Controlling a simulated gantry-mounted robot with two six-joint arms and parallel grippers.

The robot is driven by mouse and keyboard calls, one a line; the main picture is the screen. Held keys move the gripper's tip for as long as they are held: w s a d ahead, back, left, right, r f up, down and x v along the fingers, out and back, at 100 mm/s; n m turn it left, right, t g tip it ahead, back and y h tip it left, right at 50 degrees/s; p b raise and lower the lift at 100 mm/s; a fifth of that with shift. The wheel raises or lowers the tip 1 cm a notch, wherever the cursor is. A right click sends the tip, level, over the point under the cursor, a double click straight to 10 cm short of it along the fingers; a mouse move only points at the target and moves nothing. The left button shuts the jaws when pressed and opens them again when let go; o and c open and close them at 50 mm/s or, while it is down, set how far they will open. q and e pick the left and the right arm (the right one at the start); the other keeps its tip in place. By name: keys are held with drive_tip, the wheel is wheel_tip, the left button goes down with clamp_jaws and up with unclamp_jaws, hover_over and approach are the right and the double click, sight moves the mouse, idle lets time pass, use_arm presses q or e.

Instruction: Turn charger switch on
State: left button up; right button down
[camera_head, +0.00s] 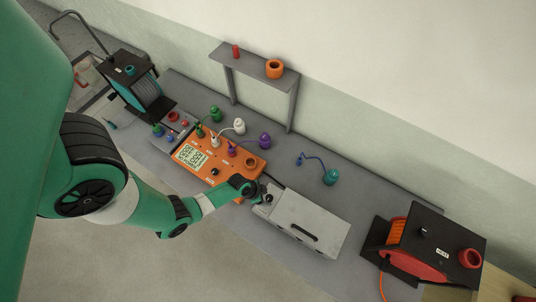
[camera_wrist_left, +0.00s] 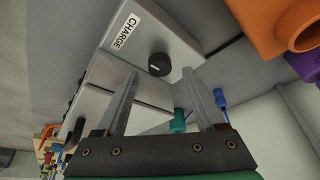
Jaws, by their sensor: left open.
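The charger is a light grey box (camera_head: 312,222) on the bench, with a dark handle on its top. In the left wrist view, its grey end panel (camera_wrist_left: 165,30) carries a white CHARGE label (camera_wrist_left: 124,30) and a round black switch knob (camera_wrist_left: 160,65) with a small light mark. My left gripper (camera_head: 262,197) is at the charger's left end. In the left wrist view its two grey fingers (camera_wrist_left: 161,74) are apart, with the knob showing between and just beyond their tips. I cannot tell whether they touch it. My right gripper is not in view.
An orange meter unit (camera_head: 200,160) with a display stands left of the charger. Colored plugs, including a teal one (camera_head: 331,177), stand behind. A black and red reel (camera_head: 425,245) is at right. A small grey shelf (camera_head: 255,62) rises at the back.

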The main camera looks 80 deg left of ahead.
sight(269, 198)
use_arm(q)
drive_tip(key=x, duration=0.2)
drive_tip(key=shift+w+f+b, duration=0.15)
drive_tip(key=shift+f+b, duration=0.2)
drive_tip(key=shift+b, duration=0.05)
drive_tip(key=shift+c, duration=0.3)
clamp_jaws()
